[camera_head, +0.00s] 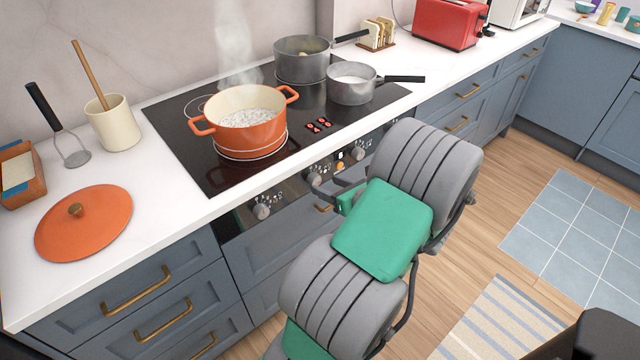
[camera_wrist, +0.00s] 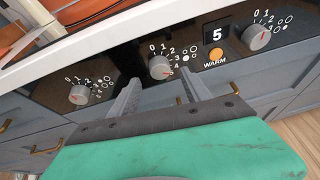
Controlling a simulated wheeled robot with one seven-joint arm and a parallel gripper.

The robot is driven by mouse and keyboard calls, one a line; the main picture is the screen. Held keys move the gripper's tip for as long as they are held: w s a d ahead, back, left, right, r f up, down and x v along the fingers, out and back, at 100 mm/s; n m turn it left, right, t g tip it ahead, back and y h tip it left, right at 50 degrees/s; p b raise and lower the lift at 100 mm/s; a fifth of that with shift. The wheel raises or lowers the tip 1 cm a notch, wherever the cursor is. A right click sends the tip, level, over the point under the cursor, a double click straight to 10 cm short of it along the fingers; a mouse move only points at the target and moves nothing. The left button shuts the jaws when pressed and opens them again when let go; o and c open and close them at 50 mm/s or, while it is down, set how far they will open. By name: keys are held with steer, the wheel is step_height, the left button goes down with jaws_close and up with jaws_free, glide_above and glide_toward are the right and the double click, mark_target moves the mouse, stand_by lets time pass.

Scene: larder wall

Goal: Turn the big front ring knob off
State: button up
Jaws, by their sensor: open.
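An orange pot (camera_head: 251,118) steams on the front ring of the black hob (camera_head: 215,172). On the panel below are grey knobs: left (camera_head: 262,211), middle (camera_head: 315,180) and right (camera_head: 358,153). The wrist view shows the left knob (camera_wrist: 79,95), middle knob (camera_wrist: 160,67) and right knob (camera_wrist: 257,37), with numbers and small ring diagrams. The middle knob's red mark points lower right, near 4. My gripper (camera_wrist: 159,80) is open and empty, its fingers either side of the middle knob's line. Contact cannot be told. In the head view my arm partly hides the panel.
An orange WARM button (camera_wrist: 215,55) and a display reading 5 (camera_wrist: 217,35) lie between the middle and right knobs. Two grey pans, a saucepan (camera_head: 352,84) and a deeper pot (camera_head: 302,60), stand on the hob. Drawer handles (camera_head: 137,291) stick out below the counter.

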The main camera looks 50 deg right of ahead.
mark_target(317, 182)
steer(key=x, duration=0.4)
steer(key=shift+w+f, duration=0.15)
steer(key=shift+w, duration=0.1)
steer(key=shift+c, duration=0.5)
jaws_close()
